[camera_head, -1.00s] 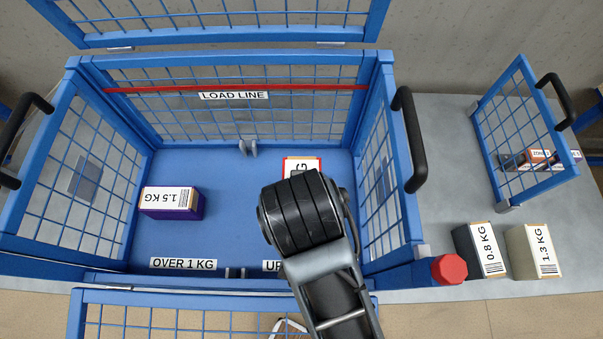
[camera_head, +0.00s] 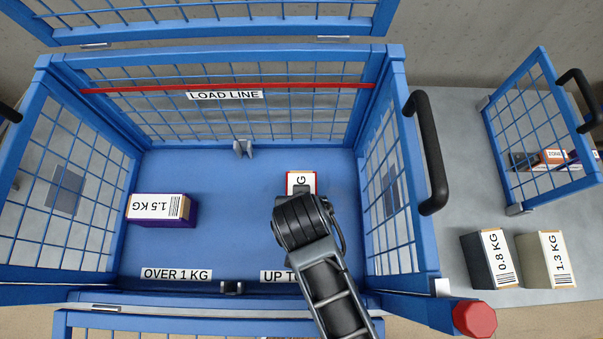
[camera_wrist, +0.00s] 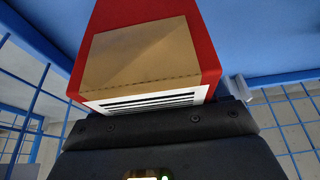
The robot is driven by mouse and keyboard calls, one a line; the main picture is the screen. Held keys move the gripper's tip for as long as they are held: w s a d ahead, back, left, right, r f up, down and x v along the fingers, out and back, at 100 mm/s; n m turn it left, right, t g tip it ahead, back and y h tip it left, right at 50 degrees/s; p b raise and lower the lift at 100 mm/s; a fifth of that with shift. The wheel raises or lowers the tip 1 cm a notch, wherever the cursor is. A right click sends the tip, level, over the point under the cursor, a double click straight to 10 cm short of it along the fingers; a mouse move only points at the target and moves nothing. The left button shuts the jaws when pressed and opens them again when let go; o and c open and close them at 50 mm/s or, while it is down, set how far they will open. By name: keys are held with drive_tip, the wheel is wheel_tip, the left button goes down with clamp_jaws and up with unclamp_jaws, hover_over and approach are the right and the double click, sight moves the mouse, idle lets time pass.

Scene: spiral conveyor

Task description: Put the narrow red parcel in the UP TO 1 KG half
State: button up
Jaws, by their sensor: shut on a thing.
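The red parcel (camera_head: 301,182) with a white label shows just beyond my wrist, over the right half of the blue cage floor (camera_head: 215,240). In the wrist view the red parcel (camera_wrist: 206,45) has a tan patch and a barcode strip, and sits against the dark jaws of my gripper (camera_wrist: 165,122). My gripper is shut on it; in the head view my wrist hides the fingers. The UP TO label (camera_head: 278,276) at the front right is partly covered by my arm. The OVER 1 KG label (camera_head: 176,274) marks the left half. I cannot tell whether the parcel touches the floor.
A purple 1.5 KG parcel (camera_head: 160,208) lies in the left half. Blue mesh walls surround the floor, with a red load line (camera_head: 150,89) at the back. A black 0.8 KG parcel (camera_head: 488,259) and a cream 1.3 KG parcel (camera_head: 545,259) stand outside, right.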

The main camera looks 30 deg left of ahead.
drive_tip(key=shift+f, duration=1.8)
drive_tip(key=shift+f, duration=0.1)
drive_tip(key=o, duration=1.6)
drive_tip(key=shift+c, duration=0.2)
drive_tip(key=v, duration=1.2)
